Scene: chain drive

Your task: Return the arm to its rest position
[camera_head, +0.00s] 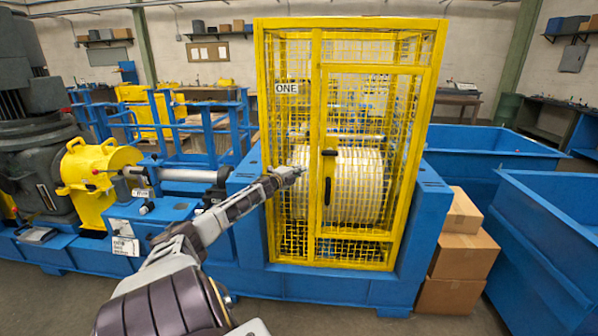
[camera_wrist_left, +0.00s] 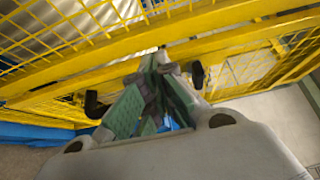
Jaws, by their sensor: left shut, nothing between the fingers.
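My left arm reaches from the bottom left of the head view up to the yellow mesh cage. My left gripper (camera_head: 292,171) is at the cage front, left of the door handle. It is shut and holds nothing. In the left wrist view the gripper's green-padded fingers (camera_wrist_left: 155,100) are close to the yellow frame bars (camera_wrist_left: 130,62). The black door handle (camera_head: 328,177) is on the cage door (camera_head: 372,110), which looks closed. In the wrist view, dark handle parts (camera_wrist_left: 197,74) show beside the fingers. I cannot tell whether the fingers touch the cage. My right gripper is not in view.
The cage, labelled ONE (camera_head: 287,88), encloses a pale drum (camera_head: 355,185) on a blue base (camera_head: 330,285). A yellow housing (camera_head: 100,170) and a grey motor (camera_head: 35,150) stand left. Cardboard boxes (camera_head: 463,257) and blue bins (camera_head: 545,230) stand right. Floor shows in front.

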